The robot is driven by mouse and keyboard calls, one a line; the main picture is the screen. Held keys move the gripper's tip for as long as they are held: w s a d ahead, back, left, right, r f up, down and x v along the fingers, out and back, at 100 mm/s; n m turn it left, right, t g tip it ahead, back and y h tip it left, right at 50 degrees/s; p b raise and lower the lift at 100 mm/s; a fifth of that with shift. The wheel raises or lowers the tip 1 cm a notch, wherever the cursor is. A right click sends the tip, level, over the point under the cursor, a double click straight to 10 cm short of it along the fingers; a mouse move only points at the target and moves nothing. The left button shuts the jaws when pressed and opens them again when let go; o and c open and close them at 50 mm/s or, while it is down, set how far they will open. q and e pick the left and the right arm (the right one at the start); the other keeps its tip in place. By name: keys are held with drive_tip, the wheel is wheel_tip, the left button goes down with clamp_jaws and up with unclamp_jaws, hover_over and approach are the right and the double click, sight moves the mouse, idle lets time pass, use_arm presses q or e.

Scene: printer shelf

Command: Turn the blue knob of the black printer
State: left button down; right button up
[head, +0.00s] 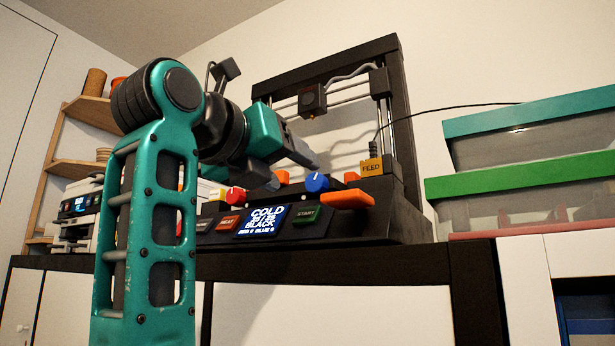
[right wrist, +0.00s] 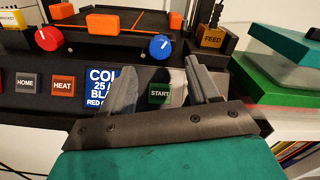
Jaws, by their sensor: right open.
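The black printer (head: 405,205) stands on a dark shelf, its front panel facing me. Its blue knob (head: 317,183) sits on the panel, right of a red knob (head: 236,194). In the right wrist view the blue knob (right wrist: 160,47) shows a white pointer mark and lies beyond the gap between my fingertips. My right gripper (head: 295,172) is open and empty, just left of the blue knob in the head view. Its spread fingers (right wrist: 158,78) also show in the right wrist view, over the panel, with no clear contact with the knob. My left gripper is not in view.
The panel holds a lit display (head: 262,220), a START button (head: 306,214) and a HEAT button (right wrist: 62,86). An orange block (head: 348,199) sits right of the blue knob. Lidded bins (head: 525,165) stand right; a pale printer (head: 75,215) stands left.

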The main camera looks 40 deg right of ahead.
sight(313, 183)
drive_tip(key=x, duration=0.6)
drive_tip(key=shift+d, duration=0.1)
